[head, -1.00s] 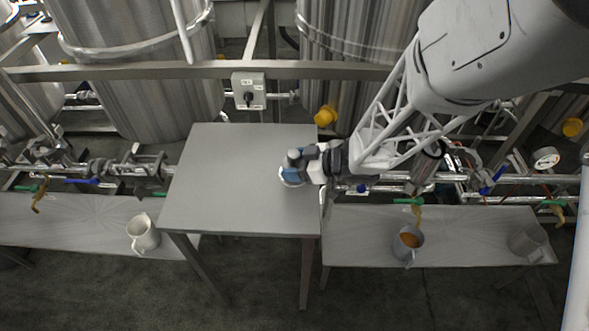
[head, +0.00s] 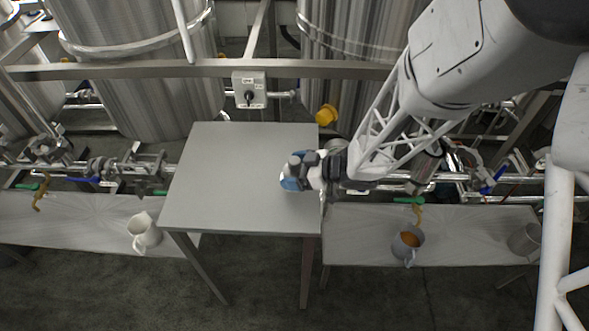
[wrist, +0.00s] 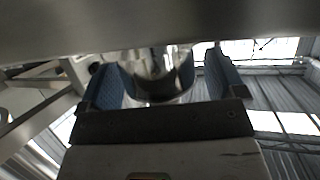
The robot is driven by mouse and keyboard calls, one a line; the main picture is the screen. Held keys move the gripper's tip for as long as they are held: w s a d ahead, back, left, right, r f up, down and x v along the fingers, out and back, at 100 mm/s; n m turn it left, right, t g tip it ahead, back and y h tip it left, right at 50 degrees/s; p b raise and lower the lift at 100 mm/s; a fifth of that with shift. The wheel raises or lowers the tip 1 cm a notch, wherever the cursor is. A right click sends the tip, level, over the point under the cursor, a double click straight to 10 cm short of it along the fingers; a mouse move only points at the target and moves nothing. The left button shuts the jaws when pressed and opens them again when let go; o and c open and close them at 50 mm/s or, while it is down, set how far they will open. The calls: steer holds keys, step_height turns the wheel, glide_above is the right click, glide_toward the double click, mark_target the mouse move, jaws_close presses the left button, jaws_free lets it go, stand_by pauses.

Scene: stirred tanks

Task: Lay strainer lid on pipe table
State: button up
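The grey table (head: 222,180) with a bare flat top stands in the middle of the head view; I take it as the pipe table. My gripper (head: 292,176) reaches in from the right over its right edge, with blue fingers. In the wrist view, a shiny curved metal piece, apparently the strainer lid (wrist: 160,78), sits between the two blue fingers. The gripper seems shut on it, low over the table top. The fingers hide most of the lid in the head view, and I cannot tell whether it touches the table.
A lower bench on the left holds a white pitcher (head: 144,231). A lower bench on the right holds a grey pitcher with orange-brown contents (head: 407,243) and another grey pitcher (head: 524,239). Pipes with valves and steel tanks (head: 135,70) stand behind. Most of the table top is free.

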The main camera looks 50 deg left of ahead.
steer(key=shift+r, duration=0.2)
steer(key=v, duration=1.2)
stand_by(0.4)
steer(key=shift+w, duration=0.1)
stand_by(0.8)
